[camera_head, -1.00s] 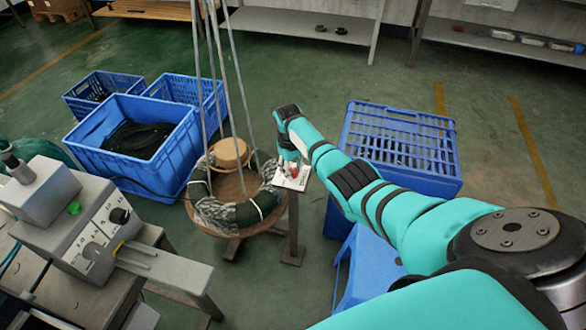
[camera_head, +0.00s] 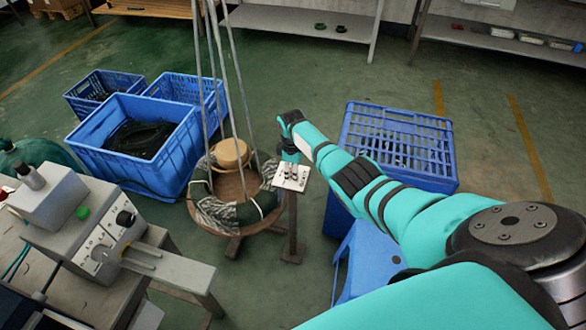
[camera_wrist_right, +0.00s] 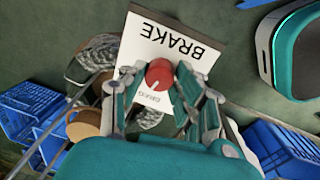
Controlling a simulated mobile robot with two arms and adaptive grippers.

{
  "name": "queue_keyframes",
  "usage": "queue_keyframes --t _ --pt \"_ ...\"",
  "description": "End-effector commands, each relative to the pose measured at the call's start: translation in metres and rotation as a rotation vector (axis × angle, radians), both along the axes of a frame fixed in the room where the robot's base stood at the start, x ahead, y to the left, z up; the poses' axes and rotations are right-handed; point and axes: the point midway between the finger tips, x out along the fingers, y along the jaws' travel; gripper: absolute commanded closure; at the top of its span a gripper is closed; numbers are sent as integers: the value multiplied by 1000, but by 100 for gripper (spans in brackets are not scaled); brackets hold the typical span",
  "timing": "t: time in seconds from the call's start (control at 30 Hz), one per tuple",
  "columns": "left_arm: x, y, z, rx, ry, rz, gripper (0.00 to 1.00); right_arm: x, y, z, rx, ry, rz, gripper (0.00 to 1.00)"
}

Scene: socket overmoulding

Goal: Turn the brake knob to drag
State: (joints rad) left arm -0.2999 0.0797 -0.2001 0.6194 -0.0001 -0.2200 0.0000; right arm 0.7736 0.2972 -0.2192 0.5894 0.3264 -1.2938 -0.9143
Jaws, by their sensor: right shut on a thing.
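The red round brake knob (camera_wrist_right: 160,73) sits on a white plate (camera_wrist_right: 185,28) that reads BRAKE, upside down in the wrist view. A white pointer line on the knob points down-left towards smaller lettering that looks like DRAG. My right gripper (camera_wrist_right: 158,88) has its fingers on either side of the knob and is shut on it. In the head view my right gripper (camera_head: 291,174) is over the white plate (camera_head: 291,180) on its post, and its fingers hide the knob. My left gripper is not in view.
A round wooden turntable (camera_head: 232,188) with coiled cable stands left of the post. Blue crates (camera_head: 405,137) stand behind my right arm and others (camera_head: 160,176) at the back left. A grey machine (camera_head: 75,225) fills the lower left. A blue stool (camera_head: 362,262) is below my arm.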

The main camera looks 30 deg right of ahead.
Motion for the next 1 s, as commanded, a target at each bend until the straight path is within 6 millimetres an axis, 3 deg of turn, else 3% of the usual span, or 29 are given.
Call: queue_keyframes --t 0.4,1.0 --pt "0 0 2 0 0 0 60 -1 0 -1 0 1 233 100" --pt "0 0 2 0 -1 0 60 -1 0 -1 1 2 280 100"
